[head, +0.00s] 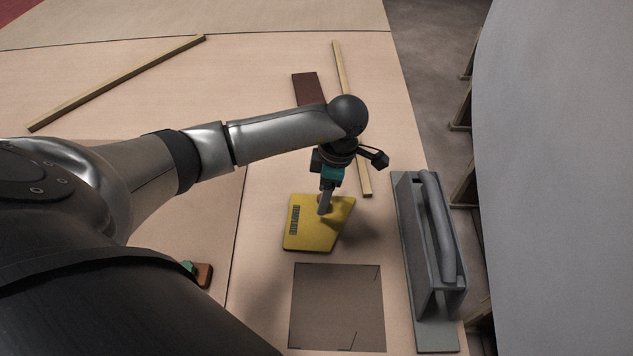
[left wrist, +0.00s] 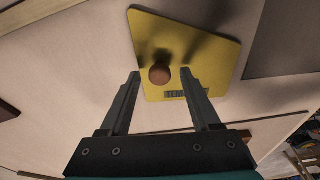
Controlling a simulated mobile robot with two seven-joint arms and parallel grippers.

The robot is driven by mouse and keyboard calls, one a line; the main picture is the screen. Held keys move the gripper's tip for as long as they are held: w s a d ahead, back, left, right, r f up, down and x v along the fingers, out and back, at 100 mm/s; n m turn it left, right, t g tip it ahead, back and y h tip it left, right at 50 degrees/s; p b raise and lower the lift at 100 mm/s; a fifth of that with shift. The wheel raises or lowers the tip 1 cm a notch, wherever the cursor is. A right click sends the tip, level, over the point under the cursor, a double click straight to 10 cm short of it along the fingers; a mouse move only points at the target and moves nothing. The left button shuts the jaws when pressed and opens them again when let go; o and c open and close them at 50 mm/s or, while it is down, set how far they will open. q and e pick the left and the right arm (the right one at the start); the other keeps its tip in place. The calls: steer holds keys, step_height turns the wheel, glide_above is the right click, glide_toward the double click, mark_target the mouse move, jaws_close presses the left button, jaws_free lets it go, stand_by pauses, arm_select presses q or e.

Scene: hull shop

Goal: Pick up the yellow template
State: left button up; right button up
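The yellow template (head: 312,238) lies flat on the pale worktop, with a dark printed patch near one edge. A round brown knob (left wrist: 160,72) stands up from it and shows in the left wrist view, where the template (left wrist: 205,45) fills the upper middle. My left gripper (head: 323,209) points down at the template. In the left wrist view its fingers (left wrist: 161,74) are open, one tip on either side of the knob with gaps showing. I cannot tell whether the tips reach down past the knob's top. My right gripper is in neither view.
A dark square sheet (head: 337,308) lies in front of the template. A grey handled block (head: 442,240) stands on a flat plate to the right. A thin batten (head: 366,180) and a dark red board (head: 306,88) lie behind. Another batten (head: 115,83) lies far left.

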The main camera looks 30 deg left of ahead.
arm_select(q)
jaws_close()
stand_by(0.6)
